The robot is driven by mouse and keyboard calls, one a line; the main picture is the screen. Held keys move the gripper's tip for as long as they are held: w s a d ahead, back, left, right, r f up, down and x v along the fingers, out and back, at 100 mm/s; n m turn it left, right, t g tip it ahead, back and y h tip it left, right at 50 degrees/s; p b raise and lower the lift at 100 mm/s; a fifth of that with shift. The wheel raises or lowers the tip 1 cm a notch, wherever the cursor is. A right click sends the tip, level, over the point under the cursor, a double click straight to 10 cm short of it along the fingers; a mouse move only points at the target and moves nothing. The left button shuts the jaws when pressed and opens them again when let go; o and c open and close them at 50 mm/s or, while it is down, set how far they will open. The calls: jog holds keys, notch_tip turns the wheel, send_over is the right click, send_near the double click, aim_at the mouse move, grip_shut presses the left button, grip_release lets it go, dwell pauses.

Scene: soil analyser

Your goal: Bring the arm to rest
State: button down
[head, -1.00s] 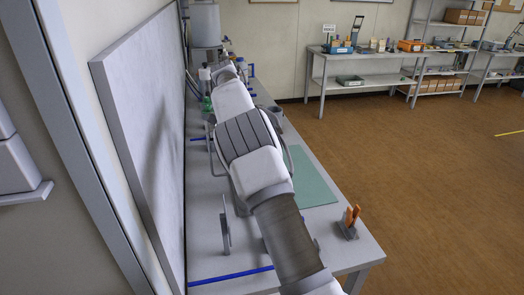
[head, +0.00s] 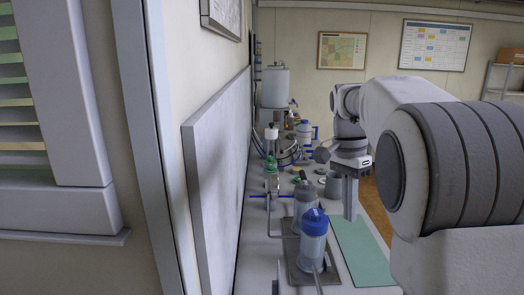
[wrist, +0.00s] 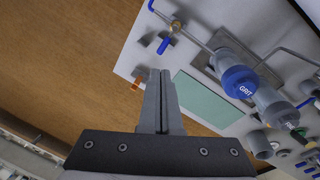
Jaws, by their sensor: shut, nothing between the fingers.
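My gripper (head: 350,197) hangs at the end of my bent arm, to the right of the bench equipment in the head view. Its fingers point down and are closed together with nothing between them. In the wrist view my gripper (wrist: 160,75) shows as two grey fingers side by side. They appear above the bench edge, near the green mat (wrist: 210,100), touching nothing that I can see. My arm fills the right of the head view and hides part of the bench and room.
A blue-capped bottle (head: 313,235), marked GRIT in the wrist view (wrist: 239,82), and a grey-capped bottle (head: 303,198) stand on the bench. A large canister (head: 274,88) is behind. A panel (head: 218,175) borders the left. Brown floor (wrist: 70,60) lies open beyond the bench.

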jog(key=s+a+f+n+t, duration=0.1)
jog(key=s+n+t, duration=0.1)
jog(key=s+n, duration=0.2)
jog(key=s+a+f+n+t, duration=0.1)
jog(key=s+n, duration=0.3)
jog(key=s, duration=0.7)
jog(key=s+a+f+n+t+y, duration=0.1)
jog(key=s+a+n+t, duration=0.1)
jog(key=s+n+t, duration=0.2)
jog(key=s, duration=0.3)
jog(key=shift+s+a+f+n, duration=0.3)
jog(key=shift+s+a, duration=0.1)
